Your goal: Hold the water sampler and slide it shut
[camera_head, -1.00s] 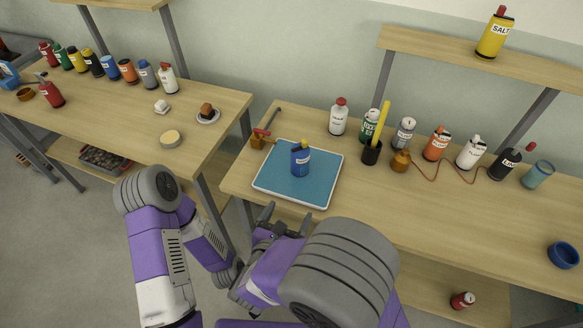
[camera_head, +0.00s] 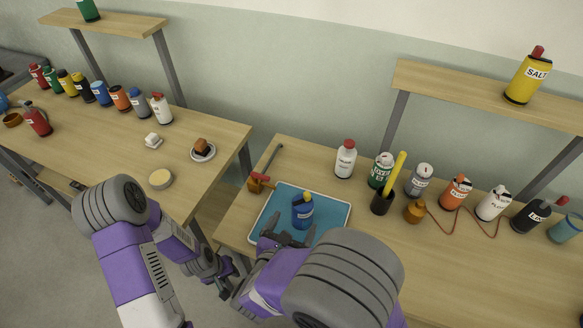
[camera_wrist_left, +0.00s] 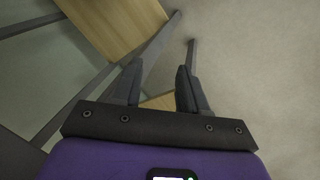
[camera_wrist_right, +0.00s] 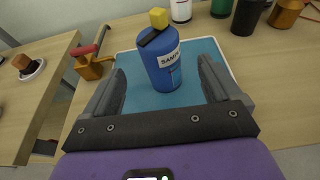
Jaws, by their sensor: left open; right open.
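The water sampler is a blue bottle (camera_head: 303,211) with a yellow knob, a dark strap on top and a white label. It stands upright on a blue tray (camera_head: 335,211) with a pale rim. In the right wrist view the sampler (camera_wrist_right: 162,68) is straight ahead, just beyond my open fingers. My right gripper (camera_wrist_right: 163,88) is open and empty, with its fingers over the tray's near edge; it also shows in the head view (camera_head: 280,238). My left gripper (camera_head: 225,279) is open and empty, low beside the gap between the tables. The left wrist view shows its fingers (camera_wrist_left: 158,88) over floor.
An orange valve with a red handle (camera_head: 258,181) stands left of the tray. A white bottle (camera_head: 345,159), a green bottle and a dark cup (camera_head: 381,203) with a yellow stick stand behind it. The table right of the tray has free room.

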